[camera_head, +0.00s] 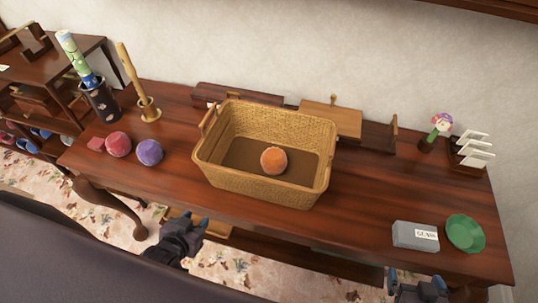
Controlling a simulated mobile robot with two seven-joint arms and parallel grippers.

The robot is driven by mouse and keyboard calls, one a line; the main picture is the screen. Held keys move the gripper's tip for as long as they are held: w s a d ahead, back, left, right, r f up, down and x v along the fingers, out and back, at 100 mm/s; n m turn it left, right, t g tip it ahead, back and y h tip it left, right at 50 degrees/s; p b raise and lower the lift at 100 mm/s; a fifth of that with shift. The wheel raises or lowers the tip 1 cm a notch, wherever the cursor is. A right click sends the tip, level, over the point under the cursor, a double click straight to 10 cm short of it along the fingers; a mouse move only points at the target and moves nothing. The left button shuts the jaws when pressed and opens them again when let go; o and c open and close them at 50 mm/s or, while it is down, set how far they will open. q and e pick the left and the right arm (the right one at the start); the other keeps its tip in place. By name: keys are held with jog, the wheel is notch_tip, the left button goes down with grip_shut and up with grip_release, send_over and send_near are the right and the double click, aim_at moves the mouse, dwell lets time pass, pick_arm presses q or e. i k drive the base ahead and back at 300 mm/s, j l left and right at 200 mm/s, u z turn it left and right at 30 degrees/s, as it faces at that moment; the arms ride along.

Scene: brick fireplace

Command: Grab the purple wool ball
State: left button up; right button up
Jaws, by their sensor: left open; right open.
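The purple wool ball (149,152) sits on the dark wooden table (370,215) at its left part, just right of a pink-red ball (118,144). My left gripper (194,224) is open and empty, low in front of the table's front edge, below and right of the purple ball and apart from it. My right gripper (418,280) is open at the bottom right, near the table's front edge, partly cut off by the frame. An orange ball (274,160) lies inside the wicker basket (262,190), right of the purple ball.
A grey box (408,236) and green plate (465,233) are at the right. The table between basket and box is clear.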

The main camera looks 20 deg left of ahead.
aim_at(150, 152)
jog(key=k+j+u, duration=0.2)
jog(key=u, duration=0.15)
jog(key=k+j+u, duration=0.1)
jog(key=j+u, duration=0.2)
jog(key=k+j+u, duration=0.1)
jog(key=j+u, duration=0.25)
jog(key=j+z, duration=0.1)
jog(key=z, duration=0.5)
jog(key=i+j+z, duration=0.1)
jog(key=j+z, duration=0.9)
jog(key=j, duration=0.6)
jog(key=k+j, duration=0.1)
jog(key=j, duration=0.5)
jog(key=j+z, duration=0.1)
jog(key=j, duration=0.45)
jog(key=k+j, duration=0.15)
jog(key=j, duration=0.45)
